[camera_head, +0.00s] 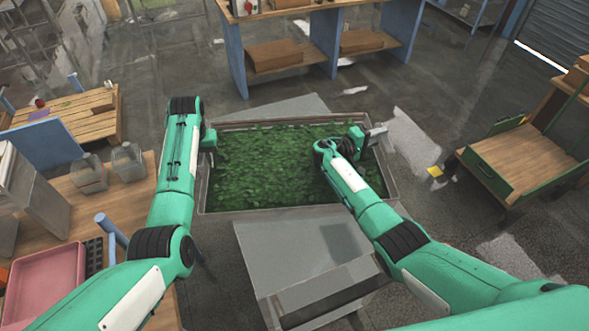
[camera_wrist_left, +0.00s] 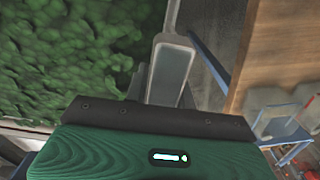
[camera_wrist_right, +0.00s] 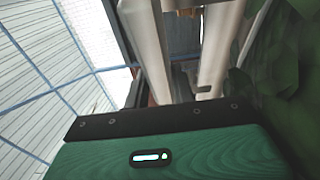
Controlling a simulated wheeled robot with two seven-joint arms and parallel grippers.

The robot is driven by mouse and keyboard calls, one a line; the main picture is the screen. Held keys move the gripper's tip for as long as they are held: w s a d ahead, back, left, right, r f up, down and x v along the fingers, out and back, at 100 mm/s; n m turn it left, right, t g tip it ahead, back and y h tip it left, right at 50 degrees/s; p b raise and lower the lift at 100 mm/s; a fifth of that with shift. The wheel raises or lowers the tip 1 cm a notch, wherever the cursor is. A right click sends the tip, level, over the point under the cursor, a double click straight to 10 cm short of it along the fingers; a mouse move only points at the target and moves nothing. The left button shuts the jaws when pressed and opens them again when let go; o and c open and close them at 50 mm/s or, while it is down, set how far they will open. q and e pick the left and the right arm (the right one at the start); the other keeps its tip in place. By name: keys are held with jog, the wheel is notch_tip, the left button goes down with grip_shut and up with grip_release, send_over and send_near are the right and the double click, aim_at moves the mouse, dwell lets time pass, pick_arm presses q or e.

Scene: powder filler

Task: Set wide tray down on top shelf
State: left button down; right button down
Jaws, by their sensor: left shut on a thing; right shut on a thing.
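The wide tray (camera_head: 290,208) is a grey rectangular tray filled with green leaves, and it spans the middle of the head view. My left gripper (camera_head: 209,143) is shut on its left rim, towards the far corner. My right gripper (camera_head: 372,136) is shut on its right rim. In the left wrist view the tray rim (camera_wrist_left: 172,70) runs up from the jaws, with leaves to its left. In the right wrist view pale metal bars (camera_wrist_right: 215,55) show at the jaws, with blurred green to the right. The fingertips are largely hidden.
A wooden shelf unit (camera_head: 325,45) with blue uprights stands beyond the tray, with brown boxes on its lower level. A green-framed wooden rack (camera_head: 525,150) stands right. A wooden table (camera_head: 125,205) at left holds clear jars and a pink tray (camera_head: 45,285).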

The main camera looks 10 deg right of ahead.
pick_arm(q)
jog(key=shift+w+f, duration=0.1)
jog(key=shift+f, duration=0.1)
pick_arm(e)
jog(key=shift+w+a+f, duration=0.1)
jog(key=shift+f, duration=0.1)
pick_arm(q)
jog(key=c, duration=1.3)
grip_release()
pick_arm(e)
jog(key=c, duration=1.3)
grip_release()
pick_arm(q)
jog(key=shift+o, duration=0.7)
jog(key=shift+s+r, duration=0.1)
jog(key=shift+s, duration=0.2)
pick_arm(e)
jog(key=shift+o, duration=0.7)
jog(key=shift+s+r, duration=0.1)
jog(key=shift+s, duration=0.2)
